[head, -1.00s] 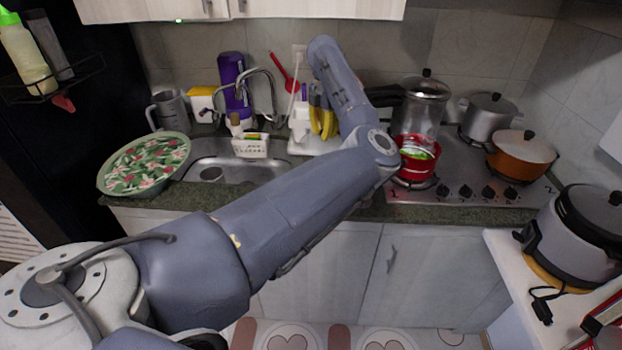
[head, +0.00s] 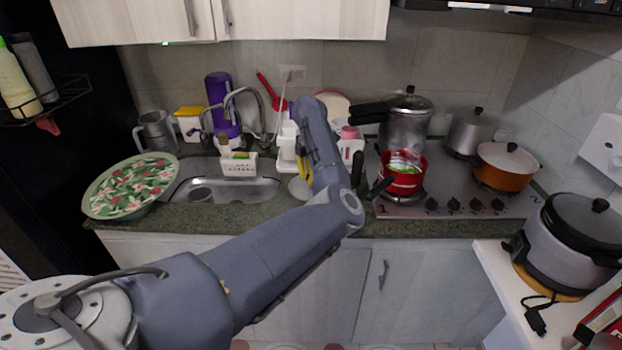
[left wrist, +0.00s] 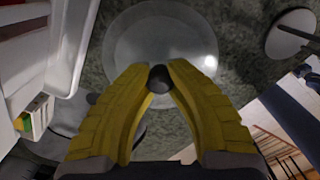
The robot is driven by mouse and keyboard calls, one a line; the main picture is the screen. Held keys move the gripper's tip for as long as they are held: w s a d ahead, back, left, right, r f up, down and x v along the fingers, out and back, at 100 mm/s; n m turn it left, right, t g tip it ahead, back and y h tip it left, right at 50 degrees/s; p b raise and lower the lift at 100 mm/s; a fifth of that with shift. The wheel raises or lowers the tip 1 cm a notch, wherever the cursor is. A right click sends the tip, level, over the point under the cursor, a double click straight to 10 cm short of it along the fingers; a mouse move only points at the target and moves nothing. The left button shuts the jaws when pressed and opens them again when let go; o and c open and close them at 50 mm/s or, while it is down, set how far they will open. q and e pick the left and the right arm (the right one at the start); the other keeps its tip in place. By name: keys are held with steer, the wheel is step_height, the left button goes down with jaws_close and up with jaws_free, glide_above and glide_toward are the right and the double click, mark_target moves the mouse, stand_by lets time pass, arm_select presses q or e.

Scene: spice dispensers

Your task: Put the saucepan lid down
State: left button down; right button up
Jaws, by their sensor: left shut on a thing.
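The saucepan lid (left wrist: 150,38) is a clear glass disc with a black knob (left wrist: 159,80). In the left wrist view my left gripper (left wrist: 157,72) has its yellow fingers closed on that knob. In the head view the gripper (head: 306,170) is partly hidden behind my forearm. The lid's pale edge (head: 298,189) shows over the green counter, right of the sink. I cannot tell whether it touches the counter. The red saucepan (head: 402,185) stands uncovered on the stove with green food inside. My right gripper is not in view.
The sink (head: 235,190) with a white caddy (head: 239,165) lies left of the lid. A white rack (head: 287,148) stands behind it. The stove (head: 455,190), with a pressure cooker (head: 408,128) and other pots, is to the right. A patterned green tray (head: 130,186) is left of the sink.

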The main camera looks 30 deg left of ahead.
arm_select(q)
steer(key=shift+f, duration=0.2)
steer(key=c, duration=1.3)
jaws_free()
steer(key=shift+c, duration=0.2)
step_height(320, 180, up, 12)
steer(key=shift+s, duration=0.1)
